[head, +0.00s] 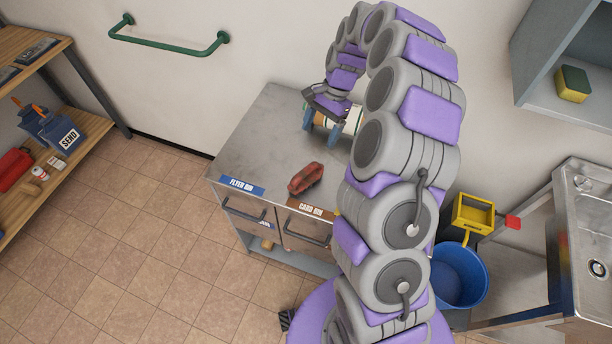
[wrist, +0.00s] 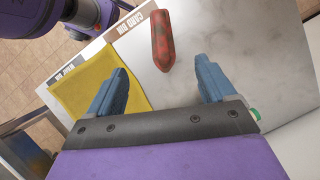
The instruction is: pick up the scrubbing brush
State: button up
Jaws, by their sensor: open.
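A worn red, elongated object (head: 305,178), which looks like the scrubbing brush, lies on the grey top of a metal cabinet, close to its front edge. It also shows in the wrist view (wrist: 162,40), beyond the fingertips and roughly centred between them. My gripper (head: 321,127) is above the back part of the cabinet top, behind the red object and apart from it. In the wrist view the two blue fingers of my gripper (wrist: 160,76) are spread wide with nothing held between them.
The cabinet (head: 262,130) has FLYER BIN and CARD BIN labels. A yellow cloth (wrist: 88,82) lies on it, beside the left finger. A blue bucket (head: 462,278) and metal sink (head: 590,215) are right. A wooden shelf (head: 62,160) with small items is left. The tiled floor between is clear.

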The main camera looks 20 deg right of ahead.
aim_at(307, 169)
jog(key=shift+m, duration=0.3)
jog(key=x, duration=0.4)
jog(key=d+b+x, duration=0.1)
jog(key=x, duration=0.3)
jog(key=b+x, duration=0.1)
jog(key=x, duration=0.3)
jog(key=shift+w+f, duration=0.3)
jog(key=shift+f, duration=0.35)
jog(key=shift+b+x, duration=0.7)
jog(key=shift+x, duration=2)
jog(key=shift+a+r, duration=0.1)
jog(key=shift+c, duration=0.3)
jog(key=c, duration=1.2)
jog(key=shift+o, duration=0.2)
jog(key=shift+r, duration=0.1)
